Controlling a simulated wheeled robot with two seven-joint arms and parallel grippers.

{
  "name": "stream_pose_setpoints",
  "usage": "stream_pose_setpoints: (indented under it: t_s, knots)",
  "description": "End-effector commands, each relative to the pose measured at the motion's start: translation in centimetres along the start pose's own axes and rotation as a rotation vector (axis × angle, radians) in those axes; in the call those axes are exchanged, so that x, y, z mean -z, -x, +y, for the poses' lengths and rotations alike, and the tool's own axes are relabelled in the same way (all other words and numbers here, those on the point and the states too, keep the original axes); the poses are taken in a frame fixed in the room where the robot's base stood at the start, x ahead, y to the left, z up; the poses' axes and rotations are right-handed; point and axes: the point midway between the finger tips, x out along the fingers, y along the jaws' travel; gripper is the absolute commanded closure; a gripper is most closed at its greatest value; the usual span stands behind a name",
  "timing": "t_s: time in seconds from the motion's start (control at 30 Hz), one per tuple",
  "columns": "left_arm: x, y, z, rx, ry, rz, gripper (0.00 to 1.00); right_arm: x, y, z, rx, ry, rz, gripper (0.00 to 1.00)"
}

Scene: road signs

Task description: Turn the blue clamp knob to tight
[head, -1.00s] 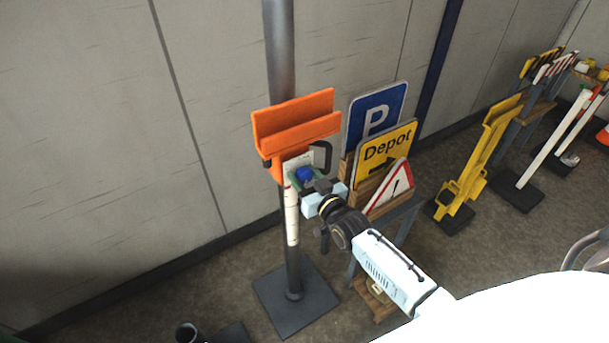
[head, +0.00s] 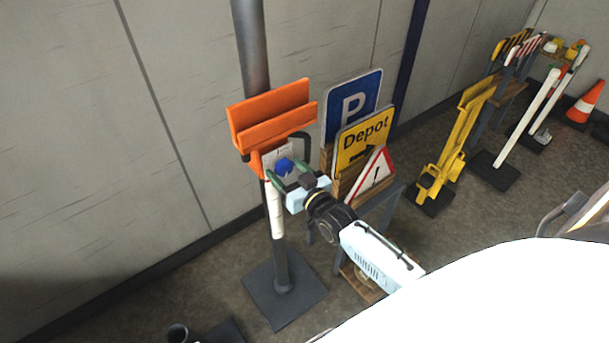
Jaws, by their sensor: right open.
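The blue clamp knob (head: 284,166) sits on a pale plate (head: 270,156) under the orange bracket (head: 272,117) on the grey post (head: 251,45). My right gripper (head: 283,177) comes in from the lower right. Its jaws are open, with the fingers around or just in front of the knob. I cannot tell whether they touch it. Part of the knob's near side is hidden by the gripper. My left gripper is not in view.
A wooden rack to the right holds a blue P sign (head: 353,103), a yellow Depot sign (head: 362,143) and a red-edged triangle sign (head: 372,177). A yellow stand (head: 456,140) and an orange cone (head: 585,102) are farther right. The post's square base (head: 285,290) rests on the floor.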

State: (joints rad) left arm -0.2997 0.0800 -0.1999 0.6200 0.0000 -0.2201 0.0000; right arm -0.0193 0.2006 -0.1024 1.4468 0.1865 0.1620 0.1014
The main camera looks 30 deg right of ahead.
Motion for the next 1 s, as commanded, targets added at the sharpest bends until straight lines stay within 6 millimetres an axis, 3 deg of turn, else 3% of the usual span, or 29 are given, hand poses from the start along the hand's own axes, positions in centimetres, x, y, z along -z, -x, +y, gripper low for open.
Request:
stream_pose_setpoints:
  t_s: [0.3, 0.5, 0.7, 1.0]
  knots:
    - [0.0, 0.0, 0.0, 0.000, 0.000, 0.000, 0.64, -0.1, 6.8, 0.0, 0.000, 0.001, -0.003, 0.35]
    - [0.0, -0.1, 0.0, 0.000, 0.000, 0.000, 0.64, -0.1, 10.2, 0.0, 0.000, 0.001, -0.002, 0.35]
    - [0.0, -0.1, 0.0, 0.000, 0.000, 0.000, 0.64, 0.0, 11.8, 0.0, 0.000, 0.001, 0.000, 0.35]
    - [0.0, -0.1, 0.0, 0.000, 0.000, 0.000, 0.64, 0.1, 12.0, 0.0, 0.000, 0.001, 0.001, 0.35]
